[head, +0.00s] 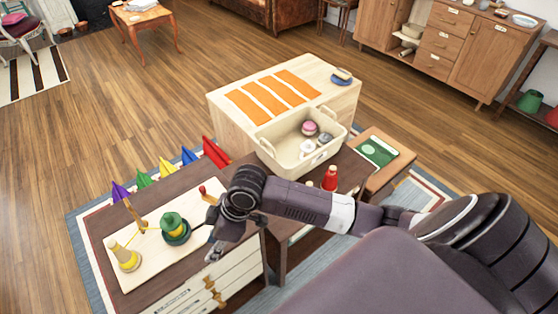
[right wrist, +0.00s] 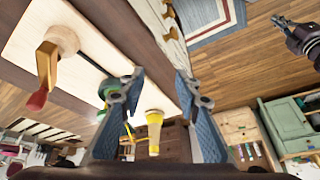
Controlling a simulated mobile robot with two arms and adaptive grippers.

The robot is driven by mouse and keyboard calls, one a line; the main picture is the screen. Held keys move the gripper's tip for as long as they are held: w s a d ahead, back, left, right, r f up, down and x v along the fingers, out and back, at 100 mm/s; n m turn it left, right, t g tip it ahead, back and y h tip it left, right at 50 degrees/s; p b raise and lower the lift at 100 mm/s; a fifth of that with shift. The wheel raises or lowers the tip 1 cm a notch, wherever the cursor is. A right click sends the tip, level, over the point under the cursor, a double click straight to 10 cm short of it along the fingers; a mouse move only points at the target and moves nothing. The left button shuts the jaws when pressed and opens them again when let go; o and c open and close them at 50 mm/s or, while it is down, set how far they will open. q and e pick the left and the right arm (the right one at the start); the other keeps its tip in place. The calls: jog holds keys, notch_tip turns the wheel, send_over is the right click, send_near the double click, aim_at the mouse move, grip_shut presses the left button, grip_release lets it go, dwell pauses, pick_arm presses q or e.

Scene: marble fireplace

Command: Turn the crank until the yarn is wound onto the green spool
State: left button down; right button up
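A pale board (head: 160,265) on the dark cabinet carries a yellow spool (head: 127,260), a green spool (head: 172,222), a wooden post (head: 138,218) and a crank with a red handle (head: 203,190). Yellow yarn (head: 146,229) runs near the post and green spool. My right gripper (head: 213,250) is beside the board's right edge, apart from the crank. In the right wrist view its fingers (right wrist: 160,76) are open and empty. The crank arm (right wrist: 46,65) and red knob (right wrist: 38,98) lie to their left. The green spool is partly hidden by a finger. A dark gripper (right wrist: 285,24), apparently my left, shows at upper right.
A cream bin (head: 290,158) and a red bottle (head: 330,179) are right of the board. A light wooden chest (head: 235,125) stands behind. My right arm crosses above the cabinet's right end.

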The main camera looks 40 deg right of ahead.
jog(key=s+d+f+m+h, duration=0.1)
jog(key=s+d+m, duration=0.1)
jog(key=s, duration=0.2)
jog(key=s+d+f+m+t, duration=0.1)
jog(key=s+f+m, duration=0.1)
jog(key=s, duration=0.1)
jog(key=s+d+f+m+h, duration=0.1)
jog(key=s+d+m, duration=0.1)
jog(key=s+m, duration=0.15)
jog(key=s+d+f+h, duration=0.1)
jog(key=s+d+f, duration=0.1)
jog(key=f, duration=0.3)
jog(key=s+d+f+m, duration=0.1)
jog(key=s+d+f, duration=0.2)
jog(key=f, duration=0.2)
jog(key=shift+h, duration=0.4)
jog(key=shift+a+m, duration=0.1)
jog(key=shift+m, duration=0.15)
